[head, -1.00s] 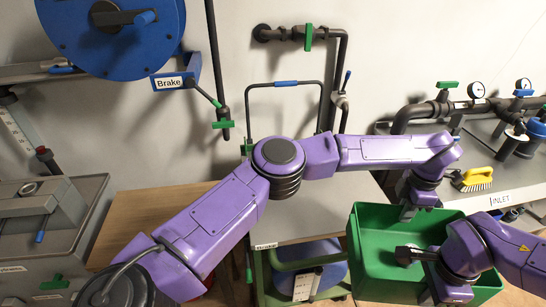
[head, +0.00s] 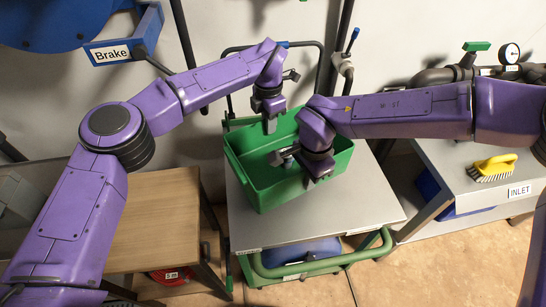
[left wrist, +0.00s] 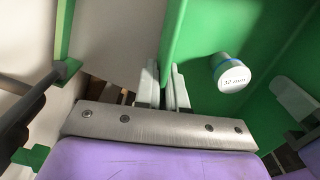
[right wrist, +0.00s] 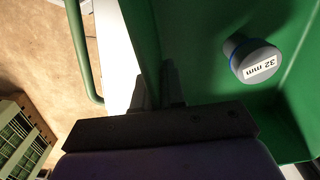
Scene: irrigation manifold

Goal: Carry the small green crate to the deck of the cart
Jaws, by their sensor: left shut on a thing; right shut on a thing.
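The small green crate (head: 284,194) is over the grey deck of the cart (head: 362,204) in the head view. Whether its base touches the deck I cannot tell. My left gripper (head: 271,125) is shut on the crate's far wall, and its fingers straddle the green wall (left wrist: 180,40) in the left wrist view. My right gripper (head: 319,178) is shut on the near wall at the right, partly covering it. A grey fitting labelled 32 mm (left wrist: 232,74) is inside the crate, and it also shows in the right wrist view (right wrist: 254,60).
The cart's green handle rail (head: 325,262) runs along its near side. A wooden table (head: 155,215) stands at left. At right is a bench with a yellow brush (head: 494,165) and an INLET label (head: 519,190). Pipes run along the wall behind.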

